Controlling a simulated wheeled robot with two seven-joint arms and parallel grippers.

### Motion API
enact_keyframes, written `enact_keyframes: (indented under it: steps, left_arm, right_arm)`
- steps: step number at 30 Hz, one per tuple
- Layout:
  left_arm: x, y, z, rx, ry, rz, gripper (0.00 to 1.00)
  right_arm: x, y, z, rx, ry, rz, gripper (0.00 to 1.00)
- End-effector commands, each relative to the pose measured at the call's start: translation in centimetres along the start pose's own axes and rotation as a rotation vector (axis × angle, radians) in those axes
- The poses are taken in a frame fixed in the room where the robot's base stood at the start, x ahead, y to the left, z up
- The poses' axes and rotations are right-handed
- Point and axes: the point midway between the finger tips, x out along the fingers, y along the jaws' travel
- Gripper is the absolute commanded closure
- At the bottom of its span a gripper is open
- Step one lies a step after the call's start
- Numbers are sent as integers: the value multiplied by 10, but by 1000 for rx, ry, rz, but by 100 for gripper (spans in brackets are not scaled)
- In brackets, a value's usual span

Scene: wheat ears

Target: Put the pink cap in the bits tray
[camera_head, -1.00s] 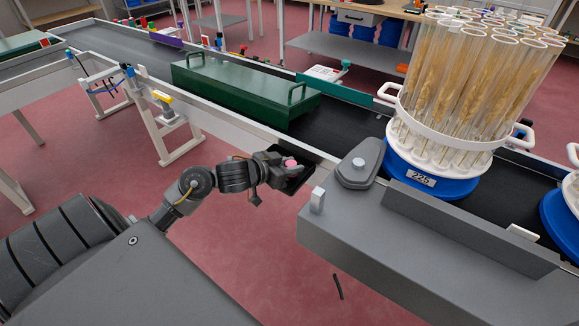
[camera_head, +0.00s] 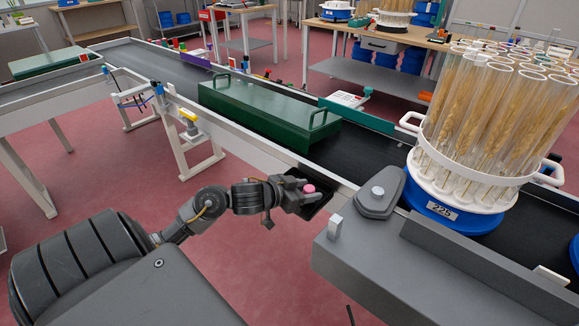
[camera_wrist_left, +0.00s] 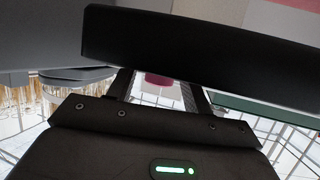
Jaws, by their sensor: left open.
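The pink cap (camera_head: 309,188) shows at the fingertips of my left gripper (camera_head: 303,195), over the black bits tray (camera_head: 320,199) beside the conveyor. My left gripper is open. In the left wrist view the pink cap (camera_wrist_left: 157,80) appears between the two fingers, partly hidden by a wide dark bar. I cannot tell whether that bar is the tray, or whether the cap touches the fingers or the tray. Most of the tray is hidden behind the gripper. My right gripper is not in view.
A grey pad with a knob (camera_head: 379,194) and a grey ledge (camera_head: 420,265) lie right of the tray. A blue-based rack of wheat tubes (camera_head: 450,205) stands on the conveyor (camera_head: 365,152). A green case (camera_head: 265,112) lies further back. The red floor below my arm is open.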

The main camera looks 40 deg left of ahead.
Motion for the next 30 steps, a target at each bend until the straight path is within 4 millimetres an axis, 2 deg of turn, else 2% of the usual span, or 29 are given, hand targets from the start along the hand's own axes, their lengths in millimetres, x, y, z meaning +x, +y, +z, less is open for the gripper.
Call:
enact_keyframes:
  steps: [9,15,21,30]
  left_arm:
    - [-68,0,-1,2,-3,0,49]
    - [-96,0,0,1,-3,1,49]
    - [-108,0,0,0,-1,1,49]
    - [-109,0,0,0,0,1,49]
  right_arm:
    - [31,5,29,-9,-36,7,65]
    - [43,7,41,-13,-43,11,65]
    - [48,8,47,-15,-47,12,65]
    - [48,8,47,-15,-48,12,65]
